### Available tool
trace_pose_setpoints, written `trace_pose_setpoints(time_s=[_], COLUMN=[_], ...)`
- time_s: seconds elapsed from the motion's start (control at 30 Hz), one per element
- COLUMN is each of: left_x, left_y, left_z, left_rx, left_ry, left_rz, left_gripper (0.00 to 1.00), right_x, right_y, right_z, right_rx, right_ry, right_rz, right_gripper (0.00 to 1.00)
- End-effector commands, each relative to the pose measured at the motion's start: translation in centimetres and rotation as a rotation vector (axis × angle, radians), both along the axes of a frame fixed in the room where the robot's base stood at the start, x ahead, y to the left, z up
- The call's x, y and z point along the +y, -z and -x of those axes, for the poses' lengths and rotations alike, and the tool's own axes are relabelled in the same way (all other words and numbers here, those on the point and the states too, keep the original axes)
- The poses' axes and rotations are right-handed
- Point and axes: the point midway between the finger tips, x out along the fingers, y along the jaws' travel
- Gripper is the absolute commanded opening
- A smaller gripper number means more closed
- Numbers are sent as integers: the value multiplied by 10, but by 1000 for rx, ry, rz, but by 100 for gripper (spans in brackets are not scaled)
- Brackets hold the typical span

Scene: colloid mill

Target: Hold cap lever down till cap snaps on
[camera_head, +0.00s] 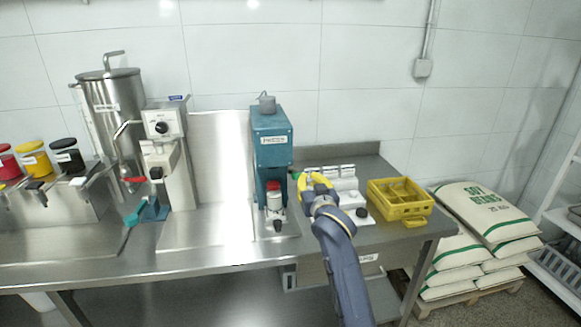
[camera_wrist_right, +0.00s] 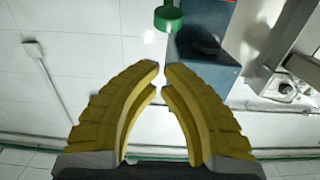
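The teal press (camera_head: 271,140) stands on the bench against the wall. A bottle with a red cap (camera_head: 273,187) is upright under its head. A small green knob (camera_head: 295,175) shows at the press's right side; it looks like the lever's end. In the right wrist view the green knob (camera_wrist_right: 168,18) is beyond my fingertips, apart from them, next to the teal press body (camera_wrist_right: 205,65). My right gripper (camera_head: 305,182) is just right of the press. In the wrist view its yellow fingers (camera_wrist_right: 161,66) nearly meet at the tips, with nothing between them. My left gripper is not in view.
A yellow crate (camera_head: 401,208) and a white rack (camera_head: 330,172) stand right of the press.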

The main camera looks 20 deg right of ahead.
Motion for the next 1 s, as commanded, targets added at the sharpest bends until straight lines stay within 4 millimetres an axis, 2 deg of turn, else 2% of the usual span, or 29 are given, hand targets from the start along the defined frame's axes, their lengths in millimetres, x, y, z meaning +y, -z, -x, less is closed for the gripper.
trace_pose_setpoints(time_s=[0.3, 0.47, 1.0], left_x=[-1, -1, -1], left_y=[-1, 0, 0], left_z=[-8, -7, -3], left_rx=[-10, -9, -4], left_ry=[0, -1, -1], left_rz=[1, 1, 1], left_gripper=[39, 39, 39], right_x=[0, -1, -6], right_y=[0, 0, 2], right_z=[-1, -9, -81], right_rx=[0, 1, 2], right_ry=[0, 0, 1], right_rz=[0, 1, 1], right_gripper=[0, 0, 0])
